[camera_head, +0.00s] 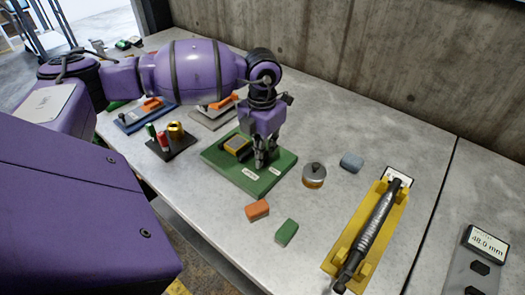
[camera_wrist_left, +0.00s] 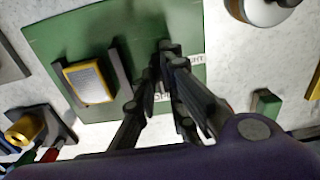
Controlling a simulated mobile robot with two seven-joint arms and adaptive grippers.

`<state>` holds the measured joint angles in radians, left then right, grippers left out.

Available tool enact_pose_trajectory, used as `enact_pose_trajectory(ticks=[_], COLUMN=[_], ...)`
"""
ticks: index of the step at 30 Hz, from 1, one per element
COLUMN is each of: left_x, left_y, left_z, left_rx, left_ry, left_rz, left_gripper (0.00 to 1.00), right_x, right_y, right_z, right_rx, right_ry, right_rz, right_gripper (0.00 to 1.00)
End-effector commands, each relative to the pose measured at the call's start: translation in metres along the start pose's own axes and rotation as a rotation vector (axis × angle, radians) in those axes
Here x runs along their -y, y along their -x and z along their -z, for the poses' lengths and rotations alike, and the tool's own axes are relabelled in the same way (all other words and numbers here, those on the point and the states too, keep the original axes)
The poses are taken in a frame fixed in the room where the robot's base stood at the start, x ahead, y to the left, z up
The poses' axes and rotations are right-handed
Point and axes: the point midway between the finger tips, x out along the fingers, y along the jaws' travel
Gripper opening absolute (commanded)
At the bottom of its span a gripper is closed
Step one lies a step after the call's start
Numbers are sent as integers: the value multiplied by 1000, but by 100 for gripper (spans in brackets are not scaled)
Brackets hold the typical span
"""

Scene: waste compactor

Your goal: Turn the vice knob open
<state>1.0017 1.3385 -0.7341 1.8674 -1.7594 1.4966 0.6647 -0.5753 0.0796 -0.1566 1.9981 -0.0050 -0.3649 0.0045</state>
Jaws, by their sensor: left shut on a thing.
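A green board (camera_head: 222,172) lies on the bench and carries a small vice with grey jaws (camera_wrist_left: 122,68) and a yellow block (camera_head: 236,144) between them. In the left wrist view the yellow block (camera_wrist_left: 89,82) is at the left. My left gripper (camera_head: 265,160) points down over the right part of the board. In the left wrist view its fingers (camera_wrist_left: 162,62) are shut on the dark vice knob, which they mostly hide. White labels (camera_head: 250,174) sit beside the knob, partly covered. My right gripper is not in view.
A yellow cradle (camera_head: 345,240) with a dark rod stands further right. A concrete wall runs behind.

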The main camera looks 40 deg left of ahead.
Motion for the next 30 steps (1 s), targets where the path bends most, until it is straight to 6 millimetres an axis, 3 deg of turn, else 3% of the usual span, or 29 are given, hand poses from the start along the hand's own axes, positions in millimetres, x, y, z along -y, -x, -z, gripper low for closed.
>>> enact_pose_trajectory(ticks=[17,18,21,30], left_x=[0,0,0,0], left_y=[1,1,1,1], left_z=[0,0,0,0], left_rx=[2,2,1,1], left_ry=[-32,-32,-31,-30], left_rz=[-1,-1,-1,0], left_gripper=[0,14,27,29], right_x=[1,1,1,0], right_y=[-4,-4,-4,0], right_z=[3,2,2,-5], right_rx=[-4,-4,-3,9], right_ry=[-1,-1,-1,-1], right_rz=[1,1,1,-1], right_gripper=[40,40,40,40])
